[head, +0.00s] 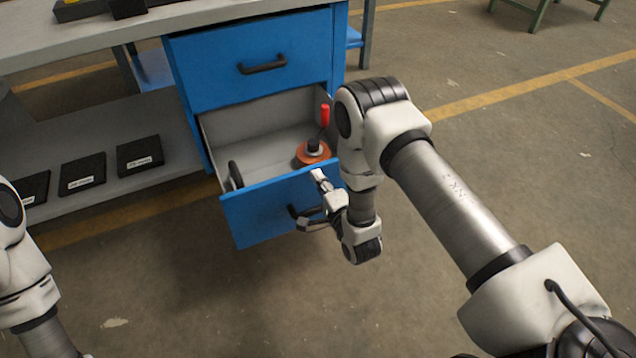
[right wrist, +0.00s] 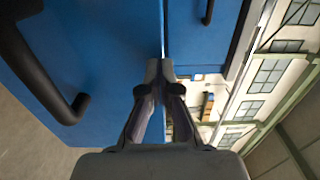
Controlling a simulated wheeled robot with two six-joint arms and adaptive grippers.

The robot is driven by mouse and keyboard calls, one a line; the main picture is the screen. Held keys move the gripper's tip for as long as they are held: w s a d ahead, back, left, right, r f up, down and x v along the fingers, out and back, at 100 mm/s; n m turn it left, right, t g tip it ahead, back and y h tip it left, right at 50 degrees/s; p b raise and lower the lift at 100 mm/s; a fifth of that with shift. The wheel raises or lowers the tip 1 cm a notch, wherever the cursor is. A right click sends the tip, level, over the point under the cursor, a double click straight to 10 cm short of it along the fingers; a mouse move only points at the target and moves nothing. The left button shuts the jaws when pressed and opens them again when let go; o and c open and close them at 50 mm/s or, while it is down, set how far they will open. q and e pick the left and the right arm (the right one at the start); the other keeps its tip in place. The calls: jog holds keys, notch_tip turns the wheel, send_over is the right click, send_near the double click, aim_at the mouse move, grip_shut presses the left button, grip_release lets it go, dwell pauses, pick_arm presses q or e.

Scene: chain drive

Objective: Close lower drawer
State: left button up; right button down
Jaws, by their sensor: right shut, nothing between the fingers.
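The blue lower drawer (head: 262,212) is pulled out of the cabinet, and its grey inside shows in the head view. Its black handle (head: 294,211) is partly behind my right gripper in the head view; in the right wrist view the handle (right wrist: 50,85) is at the left. My right gripper (head: 319,177) is shut and empty, with its fingertips at the top edge of the drawer front, right of the handle. In the right wrist view the shut fingertips (right wrist: 160,70) are close to the blue panel; contact is unclear. My left gripper is out of view.
The upper drawer (head: 245,60) is shut above. An orange disc (head: 312,152), a red-handled tool (head: 325,115) and a dark round part (head: 235,174) are in the lower drawer. Black trays (head: 82,173) lie on the lower shelf. The floor in front is clear.

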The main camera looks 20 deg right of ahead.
jog(key=shift+w, duration=0.25)
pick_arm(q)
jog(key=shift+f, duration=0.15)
pick_arm(e)
jog(key=shift+w, duration=0.15)
